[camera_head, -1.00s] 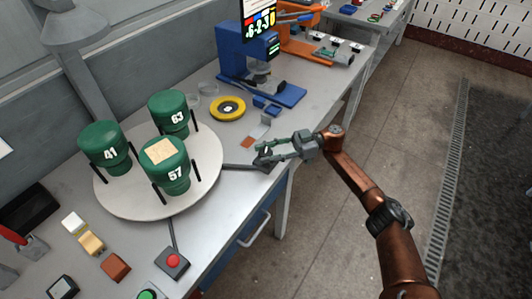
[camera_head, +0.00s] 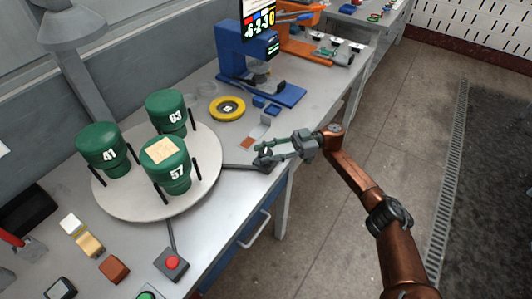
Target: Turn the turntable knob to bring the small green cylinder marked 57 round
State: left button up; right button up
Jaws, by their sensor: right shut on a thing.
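The round white turntable (camera_head: 134,209) carries several green cylinders between black posts. The cylinder marked 57 (camera_head: 168,172) stands at the front right of the plate with a tan square label on top. The cylinder marked 41 (camera_head: 101,150) is at the left and the one marked 63 (camera_head: 167,108) at the back. A dark bar with the knob (camera_head: 238,167) sticks out from the plate's right side. My right gripper (camera_head: 266,158) is shut on the knob at the bar's outer end, near the table edge; its fingers hide most of the knob. My left gripper is not in view.
A red push button (camera_head: 172,262) and a green one (camera_head: 147,295) sit at the front. Small blocks (camera_head: 89,245) lie left of them. A yellow ring (camera_head: 228,108) and a blue machine (camera_head: 250,65) stand behind. The floor at the right is clear.

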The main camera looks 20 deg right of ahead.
jog(key=shift+f, duration=0.25)
dwell(2.1)
jog(key=o, duration=1.2)
jog(key=shift+r, duration=0.1)
jog(key=d, duration=1.2)
jog(key=shift+w, duration=0.1)
